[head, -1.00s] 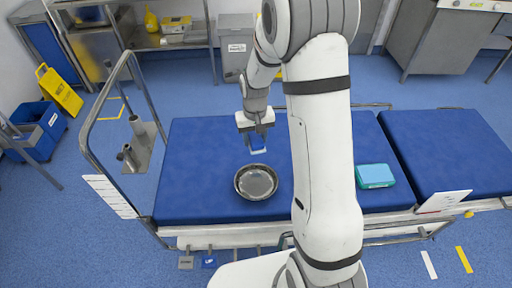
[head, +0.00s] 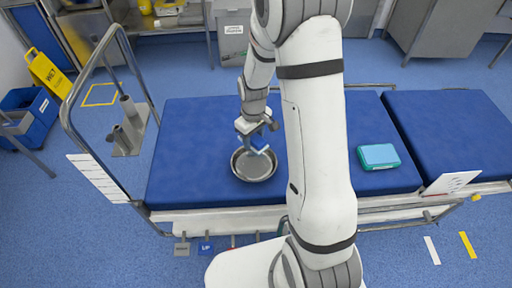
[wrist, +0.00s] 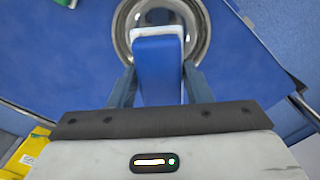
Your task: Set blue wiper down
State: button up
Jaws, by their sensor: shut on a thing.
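My gripper (head: 258,134) is shut on the blue wiper (head: 258,143), above the round steel bowl (head: 243,176). In the wrist view the blue wiper (wrist: 158,72) sits between my two fingers, with a white edge at its far end. The wiper covers the middle of the bowl (wrist: 197,22) in that view. Whether the wiper touches the bowl cannot be told. The bowl rests on the blue operating table (head: 190,130).
A teal box (head: 379,156) lies on the table to the right of my arm. A metal rail (head: 68,115) stands at the table's left end. The table top left of the bowl is clear. A yellow wet-floor sign (head: 48,72) stands on the floor at left.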

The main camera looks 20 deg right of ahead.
jog(key=shift+s+f+n, duration=0.25)
jog(key=shift+f+n, duration=0.15)
jog(key=shift+f, duration=0.3)
jog(key=b, duration=0.8)
send_over(254, 169)
notch_tip(254, 169, down, 11)
jog(key=shift+w+d+r, duration=0.1)
jog(key=shift+r, duration=0.05)
jog(key=o, duration=1.1)
jog(key=shift+r, duration=0.15)
notch_tip(254, 169, up, 7)
jog(key=p, duration=0.5)
